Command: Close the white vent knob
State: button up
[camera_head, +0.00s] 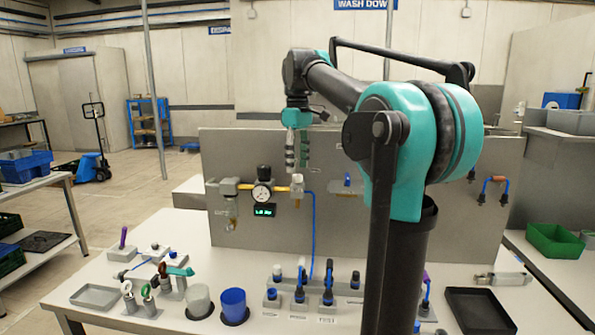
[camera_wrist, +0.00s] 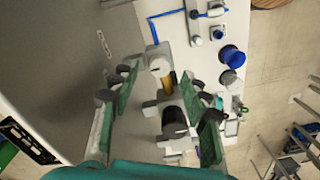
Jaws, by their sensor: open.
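A pale white knob (camera_head: 297,181) sits at the right end of a brass air line on the grey upright panel; I take it as the vent knob. In the wrist view, it (camera_wrist: 158,65) shows between my fingertips, in front of the brass piece. My gripper (camera_head: 297,166) points down just above it, jaws open and empty. In the wrist view, its green-padded fingers (camera_wrist: 162,78) lie on either side of the air line, with a gap to the knob. Contact is not visible.
A black regulator knob (camera_wrist: 173,120) and a pressure gauge (camera_head: 262,193) are close by on the line. A blue hose (camera_head: 314,235) runs down the panel. Cups, valves and a white ring handle (camera_head: 127,287) stand on the table below. Space above the line is clear.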

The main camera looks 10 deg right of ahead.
aim_at(298, 175)
notch_tip(298, 175, up, 9)
dwell(0.3)
